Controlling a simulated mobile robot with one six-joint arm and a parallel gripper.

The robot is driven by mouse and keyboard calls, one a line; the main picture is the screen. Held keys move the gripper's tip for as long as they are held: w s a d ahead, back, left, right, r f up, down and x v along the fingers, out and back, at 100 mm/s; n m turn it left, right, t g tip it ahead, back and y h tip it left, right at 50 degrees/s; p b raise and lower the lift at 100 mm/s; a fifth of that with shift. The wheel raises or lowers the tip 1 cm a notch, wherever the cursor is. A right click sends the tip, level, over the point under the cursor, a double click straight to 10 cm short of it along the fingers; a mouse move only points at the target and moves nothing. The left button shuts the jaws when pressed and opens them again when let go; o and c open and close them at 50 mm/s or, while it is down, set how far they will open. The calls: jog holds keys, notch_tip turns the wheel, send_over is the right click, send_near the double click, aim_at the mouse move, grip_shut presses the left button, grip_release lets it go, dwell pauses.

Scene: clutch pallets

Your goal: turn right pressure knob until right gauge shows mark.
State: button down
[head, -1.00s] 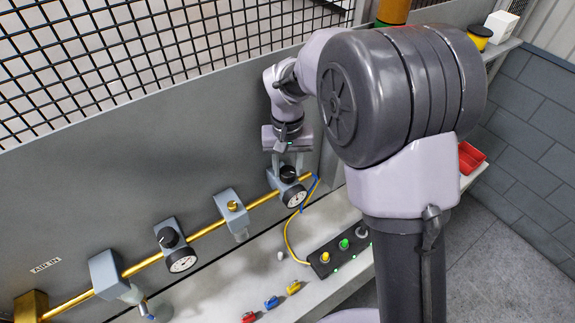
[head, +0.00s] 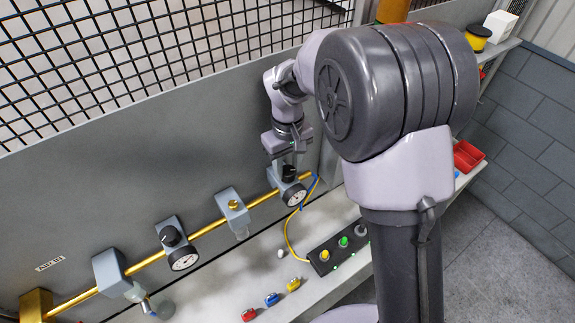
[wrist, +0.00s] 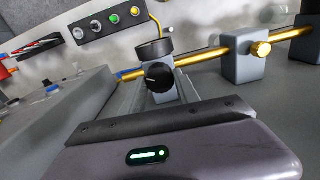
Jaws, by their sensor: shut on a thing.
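The right pressure knob (head: 289,172) is black and sits on top of the right regulator on the brass pipe. My gripper (head: 288,168) comes down on it from above and is shut on it. In the wrist view the knob (wrist: 159,77) shows with a pale pointer line, between my fingers. The right gauge (head: 295,197) has a round white face just in front of the knob. Its needle and mark are too small to read. In the wrist view the gauge (wrist: 153,49) shows only its dark rim, with its face hidden.
The left regulator has its own black knob (head: 171,237) and gauge (head: 184,258). A brass-screwed block (head: 233,207) sits between the regulators. A yellow hose (head: 287,237) runs to a button box (head: 324,256). Small coloured parts (head: 271,300) lie on the bench. A wire mesh stands behind.

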aim_at(287, 170)
jog(key=shift+w+r, duration=0.1)
jog(key=c, duration=0.9)
grip_release()
notch_tip(287, 170, up, 17)
jog(key=p, duration=0.1)
jog(key=shift+r, duration=0.2)
